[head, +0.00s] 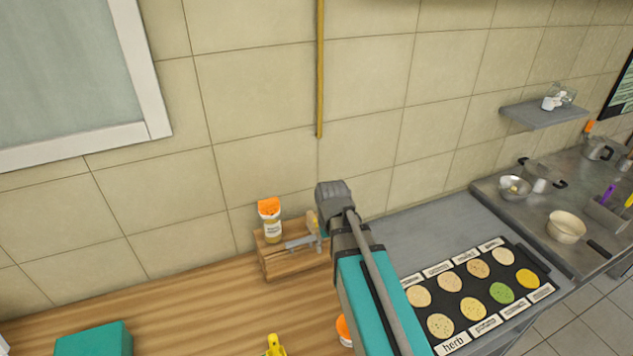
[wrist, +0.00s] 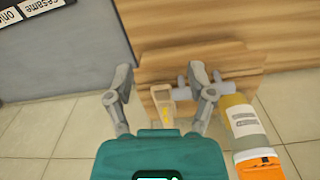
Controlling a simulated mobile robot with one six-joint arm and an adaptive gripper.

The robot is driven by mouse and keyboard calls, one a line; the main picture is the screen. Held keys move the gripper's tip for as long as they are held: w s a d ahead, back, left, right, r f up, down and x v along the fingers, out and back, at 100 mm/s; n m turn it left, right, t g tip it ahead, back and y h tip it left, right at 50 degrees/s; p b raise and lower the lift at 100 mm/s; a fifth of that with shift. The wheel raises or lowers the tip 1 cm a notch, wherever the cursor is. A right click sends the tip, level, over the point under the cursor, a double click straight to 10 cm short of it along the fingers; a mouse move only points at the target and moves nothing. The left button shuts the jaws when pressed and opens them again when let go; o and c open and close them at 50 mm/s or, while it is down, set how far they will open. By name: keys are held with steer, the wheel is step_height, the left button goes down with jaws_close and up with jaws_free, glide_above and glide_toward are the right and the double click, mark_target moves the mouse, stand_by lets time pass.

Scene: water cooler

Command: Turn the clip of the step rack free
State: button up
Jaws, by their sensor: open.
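The step rack (head: 290,265) is a wooden stepped block on the counter against the tiled wall; it also shows in the wrist view (wrist: 245,63). Its clip looks like a grey bar (head: 299,242) along the front of the upper step, and it also shows in the wrist view (wrist: 217,89). My gripper (wrist: 160,80) is open, its two grey fingers apart over the rack. The right finger overlaps the bar in the wrist view; I cannot tell whether they touch. A pale piece with a yellow mark (wrist: 165,108) shows between the fingers. My arm hides the rack's right end in the head view.
A jar with an orange cap (head: 270,220) stands on the rack, close to the right finger in the wrist view (wrist: 246,128). A black tray of coloured rounds (head: 462,308) lies right of my arm. A teal box (head: 95,341) and a yellow object (head: 274,346) are at front left.

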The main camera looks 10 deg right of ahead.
steer(key=w+a+r+p, duration=0.1)
steer(key=w+r, duration=0.1)
steer(key=w, duration=0.2)
step_height(320, 180, up, 6)
steer(key=n+p, duration=0.2)
steer(key=p, duration=0.4)
glide_above(313, 217)
steer(key=shift+w+f, duration=0.1)
steer(key=shift+f, duration=0.05)
steer(key=shift+f+b, duration=0.1)
steer(key=shift+b, duration=0.2)
step_height(313, 217, down, 14)
steer(key=b, duration=1.3)
steer(key=shift+r+b, duration=0.2)
steer(key=shift+b, duration=0.1)
jaws_close()
